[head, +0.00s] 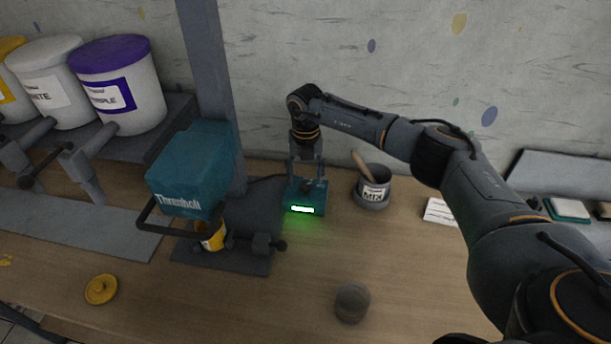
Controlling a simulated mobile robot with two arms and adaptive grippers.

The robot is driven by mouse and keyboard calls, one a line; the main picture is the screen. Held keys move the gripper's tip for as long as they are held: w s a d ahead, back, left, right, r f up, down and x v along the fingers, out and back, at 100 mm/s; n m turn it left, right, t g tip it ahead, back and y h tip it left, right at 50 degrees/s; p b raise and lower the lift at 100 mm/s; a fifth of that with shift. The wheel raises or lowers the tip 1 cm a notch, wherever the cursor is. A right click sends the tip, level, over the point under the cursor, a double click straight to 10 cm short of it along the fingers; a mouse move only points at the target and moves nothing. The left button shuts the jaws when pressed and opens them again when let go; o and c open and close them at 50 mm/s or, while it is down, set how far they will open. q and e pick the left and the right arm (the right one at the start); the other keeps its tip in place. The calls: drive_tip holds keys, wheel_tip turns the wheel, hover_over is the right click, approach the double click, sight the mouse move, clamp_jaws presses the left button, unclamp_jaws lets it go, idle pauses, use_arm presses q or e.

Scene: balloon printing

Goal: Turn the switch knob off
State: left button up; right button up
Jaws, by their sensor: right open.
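A small teal switch box (305,196) with a lit green display stands on the table, right of the teal mixing machine (190,170). Its knob is on top, between my fingers, and too small to tell which way it is turned. My right gripper (307,181) points down right over the box, its fingers open around the knob area. Whether the fingers touch the knob, I cannot tell. My left gripper is not in the picture.
A dark MIX pot (375,183) with a wooden stick stands just right of the box. A grey cup (352,303) and a yellow lid (101,289) lie nearer the front. White buckets (120,90) stand at the left. The table centre is fairly clear.

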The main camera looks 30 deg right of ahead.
sight(305, 186)
drive_tip(key=shift+f, duration=1.15)
drive_tip(key=c, duration=1.2)
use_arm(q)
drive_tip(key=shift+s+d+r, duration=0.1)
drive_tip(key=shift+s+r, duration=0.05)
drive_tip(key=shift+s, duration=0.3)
use_arm(e)
drive_tip(key=shift+o, duration=0.2)
